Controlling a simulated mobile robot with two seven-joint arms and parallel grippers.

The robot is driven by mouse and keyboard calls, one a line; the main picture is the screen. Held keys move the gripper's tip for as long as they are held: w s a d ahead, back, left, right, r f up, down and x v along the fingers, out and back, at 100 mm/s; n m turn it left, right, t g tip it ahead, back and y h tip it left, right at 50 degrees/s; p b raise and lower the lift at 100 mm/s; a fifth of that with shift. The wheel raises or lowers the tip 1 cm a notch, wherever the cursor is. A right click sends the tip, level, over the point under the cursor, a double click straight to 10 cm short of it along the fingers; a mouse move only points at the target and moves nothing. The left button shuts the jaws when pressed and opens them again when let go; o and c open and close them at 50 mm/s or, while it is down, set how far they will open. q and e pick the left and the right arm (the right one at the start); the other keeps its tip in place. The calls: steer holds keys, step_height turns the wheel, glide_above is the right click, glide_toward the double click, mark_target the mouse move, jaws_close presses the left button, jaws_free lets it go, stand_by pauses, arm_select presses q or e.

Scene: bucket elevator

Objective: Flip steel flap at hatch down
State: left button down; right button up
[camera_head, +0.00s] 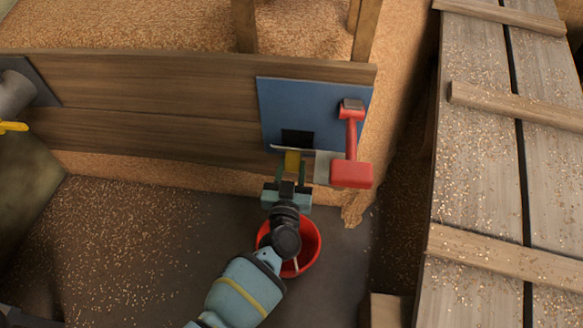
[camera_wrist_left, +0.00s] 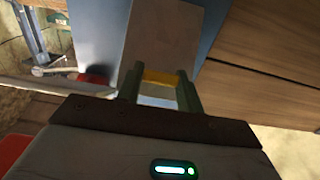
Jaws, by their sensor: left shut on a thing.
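The hatch is a blue panel (camera_head: 315,100) on a plank wall, with a dark rectangle low on it. The steel flap's yellow edge (camera_head: 292,159) shows at the panel's lower edge; in the left wrist view it is a yellow strip (camera_wrist_left: 160,78) with a grey-brown plate (camera_wrist_left: 165,38) beyond it. My left gripper (camera_head: 291,172) is in front of the panel, shut on the yellow edge, its green fingers (camera_wrist_left: 158,88) on either side of it. The flap's exact tilt is hard to tell. My right gripper is not in view.
A red lever with a block end (camera_head: 351,174) is just right of my left gripper, beside a small grey plate (camera_head: 323,167). A red bucket (camera_head: 312,246) stands below my wrist. Grain lies behind the plank wall (camera_head: 150,90). A plank walkway (camera_head: 470,170) runs along the right.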

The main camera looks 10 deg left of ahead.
arm_select(q)
steer(key=c, duration=1)
jaws_free()
steer(key=shift+f, duration=0.35)
steer(key=shift+o, duration=0.4)
steer(key=shift+r, duration=0.2)
steer(key=s+p, duration=0.3)
steer(key=s, duration=0.4)
steer(key=shift+s, duration=0.4)
